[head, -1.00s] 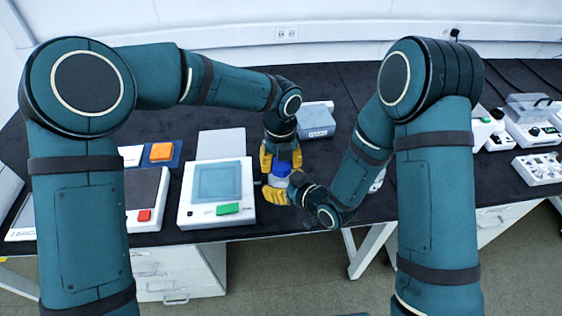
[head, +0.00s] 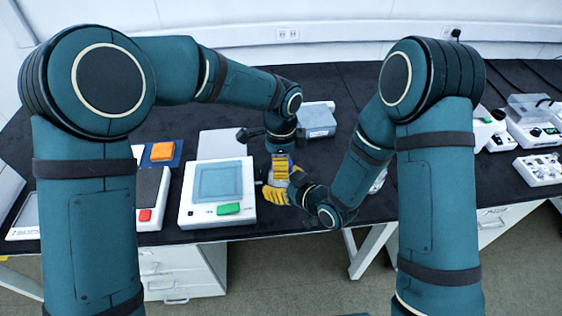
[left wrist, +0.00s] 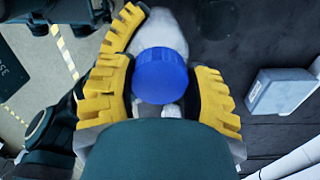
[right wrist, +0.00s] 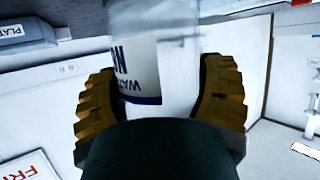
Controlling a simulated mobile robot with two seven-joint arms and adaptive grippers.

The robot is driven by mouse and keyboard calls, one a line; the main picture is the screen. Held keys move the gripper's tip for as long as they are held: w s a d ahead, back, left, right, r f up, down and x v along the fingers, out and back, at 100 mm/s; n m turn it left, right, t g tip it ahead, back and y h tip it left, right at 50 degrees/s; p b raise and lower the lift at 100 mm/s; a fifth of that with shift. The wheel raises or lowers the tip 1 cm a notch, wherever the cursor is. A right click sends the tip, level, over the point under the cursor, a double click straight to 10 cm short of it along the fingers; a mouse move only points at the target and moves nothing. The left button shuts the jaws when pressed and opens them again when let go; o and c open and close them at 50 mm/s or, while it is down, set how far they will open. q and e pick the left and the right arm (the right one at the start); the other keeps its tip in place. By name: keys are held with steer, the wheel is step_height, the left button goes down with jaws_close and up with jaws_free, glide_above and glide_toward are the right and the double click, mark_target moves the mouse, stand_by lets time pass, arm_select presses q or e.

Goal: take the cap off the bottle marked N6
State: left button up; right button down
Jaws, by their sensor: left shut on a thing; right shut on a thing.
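My right gripper (right wrist: 163,100) is shut on a clear bottle (right wrist: 180,70) with a white label (right wrist: 137,75). The label is upside down in the right wrist view, and its text is partly cut off: "WAT" and an "N" show. My left gripper (left wrist: 165,92) has its yellow fingers on both sides of a ribbed blue cap (left wrist: 161,74) and is shut on it. In the head view, the left gripper (head: 281,168) is right above the right gripper (head: 276,194). The fingers hide the cap and most of the bottle there. I cannot tell whether the cap is loose.
A grey box (head: 317,119) stands behind the grippers on the dark bench (head: 347,85). A white device with a screen and green button (head: 229,208) stands to the left. White instruments (head: 535,120) stand at the far right. The bench's front edge is close below the grippers.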

arm_select(q)
steer(key=shift+w+d+r, duration=0.1)
steer(key=shift+d, duration=0.1)
steer(key=o, duration=1)
steer(key=shift+o, duration=1.3)
